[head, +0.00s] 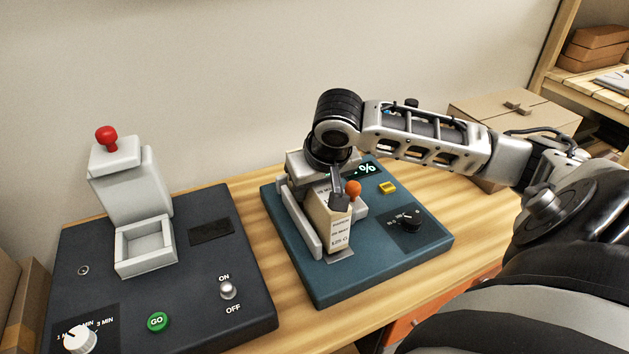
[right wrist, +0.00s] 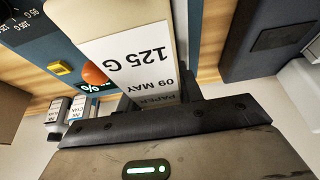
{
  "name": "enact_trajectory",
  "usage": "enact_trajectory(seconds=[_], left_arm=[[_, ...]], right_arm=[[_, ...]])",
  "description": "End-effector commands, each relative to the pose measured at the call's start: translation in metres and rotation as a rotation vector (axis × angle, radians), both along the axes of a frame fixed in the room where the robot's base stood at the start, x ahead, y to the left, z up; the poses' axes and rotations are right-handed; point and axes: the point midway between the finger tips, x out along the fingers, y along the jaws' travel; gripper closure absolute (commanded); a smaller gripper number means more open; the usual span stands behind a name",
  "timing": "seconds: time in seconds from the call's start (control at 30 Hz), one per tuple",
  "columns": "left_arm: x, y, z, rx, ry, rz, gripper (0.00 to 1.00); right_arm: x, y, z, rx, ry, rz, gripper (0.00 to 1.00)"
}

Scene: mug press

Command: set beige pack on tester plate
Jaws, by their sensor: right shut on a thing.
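The beige pack (head: 328,226) stands roughly upright over the blue tester (head: 395,262), with printed text on its side. My right gripper (head: 338,196) comes down on the pack from above and is shut on it. A small piece of the grey plate (head: 341,257) shows at the foot of the pack; I cannot tell whether the pack rests on it. In the right wrist view the pack (right wrist: 128,58) shows a white label with "125 G" and "09 MAY". My left gripper is not in view.
The tester has an orange ball knob (head: 353,188), a yellow button (head: 387,188) and a black dial (head: 410,217) close by. A dark machine (head: 190,290) with a red knob (head: 106,136) stands at left. A cardboard box (head: 500,105) is behind my arm.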

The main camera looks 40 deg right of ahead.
Motion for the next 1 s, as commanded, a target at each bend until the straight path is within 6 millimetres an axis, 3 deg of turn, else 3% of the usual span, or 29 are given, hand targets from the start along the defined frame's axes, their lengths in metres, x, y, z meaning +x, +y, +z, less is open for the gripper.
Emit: enact_trajectory(seconds=[1.0], left_arm=[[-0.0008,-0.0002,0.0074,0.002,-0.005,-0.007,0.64]], right_arm=[[-0.0014,0.0007,-0.0007,-0.001,-0.002,0.000,0.97]])
